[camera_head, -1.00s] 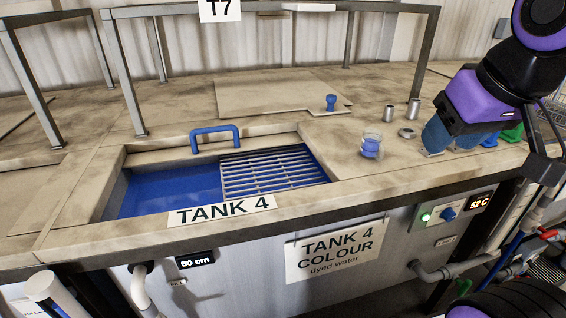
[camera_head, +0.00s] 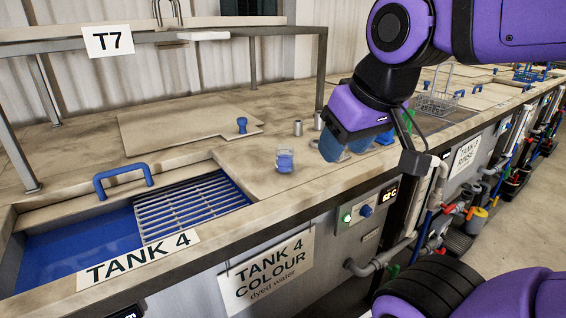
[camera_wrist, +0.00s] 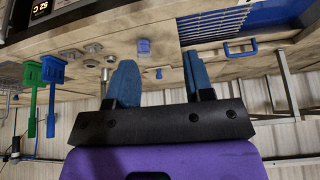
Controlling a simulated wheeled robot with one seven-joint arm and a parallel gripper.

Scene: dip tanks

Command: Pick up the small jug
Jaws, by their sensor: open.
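A small clear vessel with blue contents (camera_head: 285,160) stands upright on the counter right of the tank grille. It is the likeliest small jug, but I see no handle or spout for sure. In the wrist view it shows as a bluish block (camera_wrist: 144,47) beyond my fingers. My gripper (camera_head: 345,150) points down over the counter, to the right of the vessel and apart from it. In the wrist view my gripper's two blue fingers (camera_wrist: 162,78) are spread with nothing between them. My gripper hides part of the counter behind it.
Steel cylinders, one of them here (camera_head: 298,127), stand behind the vessel. A blue knob (camera_head: 242,125) sits on a flat lid. The open tank with blue liquid (camera_head: 75,247) lies left. Green (camera_wrist: 35,95) and blue (camera_wrist: 53,80) handled items show in the wrist view.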

